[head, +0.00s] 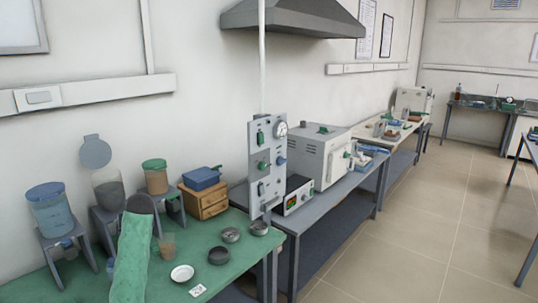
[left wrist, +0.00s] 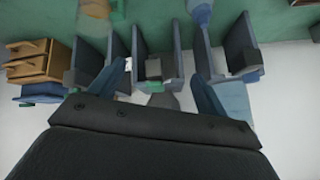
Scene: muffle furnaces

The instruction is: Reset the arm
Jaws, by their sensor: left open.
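My left gripper (left wrist: 147,82) shows in the left wrist view as two blue fingers spread apart in front of a dark body. Nothing is seen between the fingers, and it is close to several grey stands (left wrist: 158,62). In the head view, a long green form with a dark rounded top (head: 134,252) rises at the front left; I cannot tell whether it is part of my arm. The left fingers are not clearly seen there. My right gripper is in neither view.
A green bench (head: 228,270) carries a blue-lidded jar (head: 52,212), a green-lidded jar (head: 155,178), a wooden drawer box (head: 205,202), a white dish (head: 182,273) and dark dishes (head: 219,256). A control panel (head: 266,165) and furnace (head: 318,152) stand beyond. The floor (head: 420,235) at right is clear.

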